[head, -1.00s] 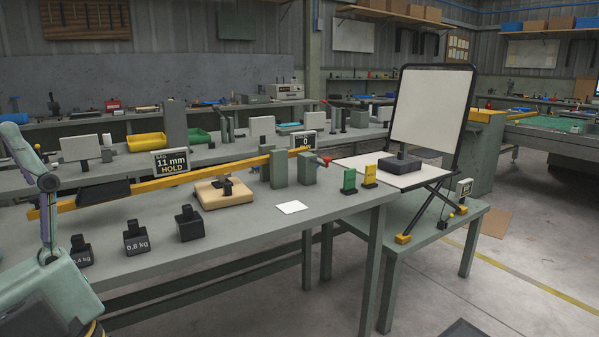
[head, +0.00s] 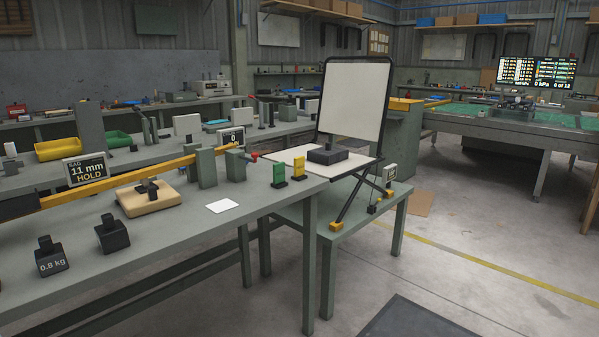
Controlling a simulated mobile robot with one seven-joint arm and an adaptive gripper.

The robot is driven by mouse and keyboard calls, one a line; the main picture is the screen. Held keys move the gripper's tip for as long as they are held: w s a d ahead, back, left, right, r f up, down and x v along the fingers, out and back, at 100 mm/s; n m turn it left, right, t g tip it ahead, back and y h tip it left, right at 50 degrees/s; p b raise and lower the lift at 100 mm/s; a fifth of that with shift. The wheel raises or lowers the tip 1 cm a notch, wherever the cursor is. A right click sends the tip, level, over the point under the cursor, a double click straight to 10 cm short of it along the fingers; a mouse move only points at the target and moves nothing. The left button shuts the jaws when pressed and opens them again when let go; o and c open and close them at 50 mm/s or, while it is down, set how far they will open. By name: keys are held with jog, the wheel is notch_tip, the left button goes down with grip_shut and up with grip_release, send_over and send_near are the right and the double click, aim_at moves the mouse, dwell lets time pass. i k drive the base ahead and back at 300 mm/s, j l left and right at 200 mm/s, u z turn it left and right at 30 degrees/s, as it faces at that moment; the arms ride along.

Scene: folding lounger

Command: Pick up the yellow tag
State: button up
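The yellow tag (head: 298,167) stands upright on a small dark base near the far right end of the grey workbench (head: 255,212). A green tag (head: 279,175) stands just to its left, a little nearer to me. The folding lounger (head: 352,105) with its pale raised back is behind and to the right of the yellow tag, on a lower table. My gripper is not in the head view.
A dark block (head: 327,153) lies on the lounger's seat. A yellow beam (head: 120,178) runs along the bench to grey posts (head: 206,167). Dark weights (head: 112,234) and a white card (head: 222,206) lie nearer. Open floor (head: 470,275) is at right.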

aim_at(298, 162)
jog(key=i+l+u, duration=0.1)
jog(key=i+l, duration=0.25)
jog(key=i+l+u, duration=0.1)
jog(key=i+l, duration=0.3)
jog(key=i+l+u, duration=0.1)
jog(key=i+l, duration=0.2)
jog(key=l, duration=0.2)
jog(key=i+l+u, duration=0.1)
jog(key=i+l, duration=0.25)
jog(key=i+l+u, duration=0.1)
jog(key=i+l, duration=0.2)
jog(key=l, duration=0.3)
